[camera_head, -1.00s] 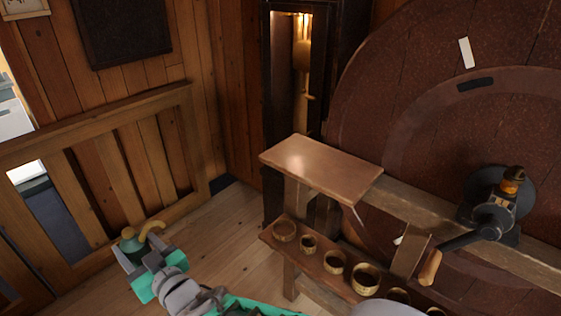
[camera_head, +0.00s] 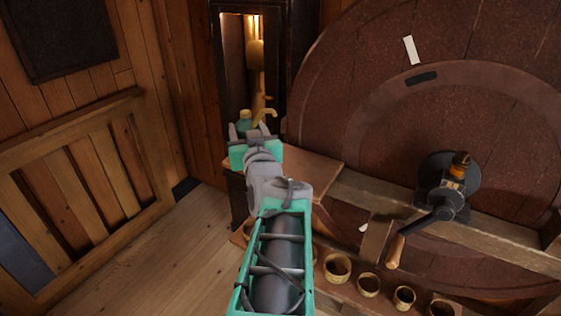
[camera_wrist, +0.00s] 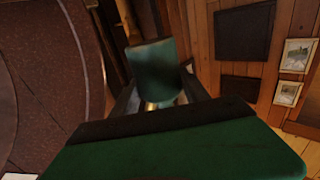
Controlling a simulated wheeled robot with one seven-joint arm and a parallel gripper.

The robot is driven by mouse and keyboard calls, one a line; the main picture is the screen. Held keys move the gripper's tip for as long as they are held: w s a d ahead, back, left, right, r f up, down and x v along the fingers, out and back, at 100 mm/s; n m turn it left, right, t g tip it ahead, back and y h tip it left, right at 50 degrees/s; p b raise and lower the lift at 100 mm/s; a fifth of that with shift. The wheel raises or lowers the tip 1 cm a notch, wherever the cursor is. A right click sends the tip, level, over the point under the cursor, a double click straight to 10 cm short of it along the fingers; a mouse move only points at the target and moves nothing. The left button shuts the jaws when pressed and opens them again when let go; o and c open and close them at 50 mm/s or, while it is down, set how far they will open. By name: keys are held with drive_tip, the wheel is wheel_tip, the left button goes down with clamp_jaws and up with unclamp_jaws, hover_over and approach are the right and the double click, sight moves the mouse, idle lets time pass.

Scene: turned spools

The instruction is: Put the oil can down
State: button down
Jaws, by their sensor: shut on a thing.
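The oil can (camera_head: 244,121) is small and green with a yellowish top and a curved yellow spout that points right. It also shows in the wrist view as a green body (camera_wrist: 157,72). My gripper (camera_head: 252,133) is shut on the oil can and holds it near the left end of a small wooden shelf (camera_head: 318,171), in front of the tall dark clock case. My gripper and wrist hide part of the shelf and the can's lower part. I cannot tell whether the can touches the shelf.
A lower plank holds several wooden cups (camera_head: 338,267). A large dark red wheel (camera_head: 350,75) with a black crank (camera_head: 444,200) stands to the right. The clock case (camera_head: 232,60) is behind the can. A wooden railing (camera_head: 85,190) stands left; the bare floor (camera_head: 150,240) is clear.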

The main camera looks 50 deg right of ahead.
drive_tip(key=shift+h, duration=0.3)
drive_tip(key=w+d+f+b, duration=0.1)
drive_tip(key=d+f, duration=0.2)
drive_tip(key=d, duration=0.1)
drive_tip(key=w+d+f, duration=0.2)
drive_tip(key=d, duration=0.2)
drive_tip(key=w+d+f+b, duration=0.1)
drive_tip(key=w+d+f, duration=0.1)
drive_tip(key=d, duration=0.3)
drive_tip(key=shift+d+f+b, duration=0.1)
drive_tip(key=shift+f+b, duration=0.25)
drive_tip(key=shift+f, duration=0.5)
drive_tip(key=shift+w+d+f+b, duration=0.1)
drive_tip(key=shift+f+b, duration=0.25)
drive_tip(key=shift+f, duration=0.5)
drive_tip(key=shift+w+d+f+b, duration=0.1)
drive_tip(key=shift+f+b, duration=0.25)
drive_tip(key=shift+f, duration=0.5)
drive_tip(key=shift+f, duration=0.2)
drive_tip(key=c, duration=1)
unclamp_jaws()
drive_tip(key=shift+f+b, duration=0.1)
drive_tip(key=shift+b, duration=0.2)
drive_tip(key=o, duration=0.4)
drive_tip(key=shift+o, duration=0.2)
